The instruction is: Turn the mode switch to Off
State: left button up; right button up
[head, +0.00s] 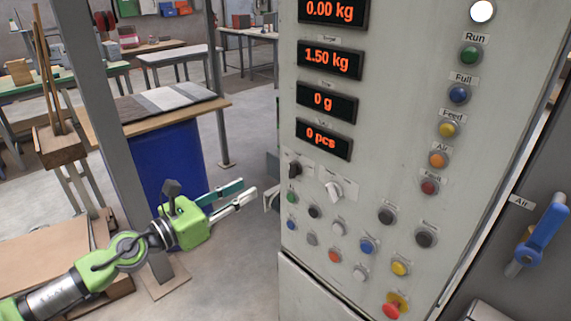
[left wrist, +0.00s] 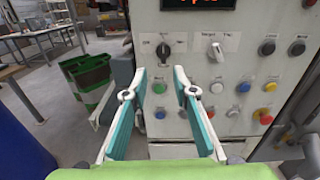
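The pellet bagger's panel (head: 390,130) carries two rotary switches. One has a black knob (head: 294,170) near its left edge, the other a white knob (head: 333,190) just to its right. Both also show in the left wrist view, the black knob (left wrist: 163,52) on the left and the white knob (left wrist: 216,50) on the right. Their labels are too small to read, so I cannot tell which is the mode switch. My left gripper (head: 246,190) is open and empty, left of the panel; its fingers (left wrist: 161,82) point toward the panel, apart from both knobs. My right gripper is out of view.
Several coloured push buttons (head: 367,246) sit below the knobs, with a red emergency button (head: 393,306) at the bottom. A blue valve handle (head: 545,228) is at the right. A grey post (head: 92,100) and blue drum (head: 170,165) stand behind my left arm.

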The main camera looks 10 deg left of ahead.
pick_arm(q)
jog(key=p, duration=0.4)
send_near(290, 165)
jog(key=shift+m, duration=0.3)
jog(key=p+x, duration=0.1)
jog(key=x, duration=0.6)
jog(key=shift+a, duration=0.1)
jog(key=shift+x, duration=0.8)
jog(key=shift+f, duration=0.1)
grip_shut()
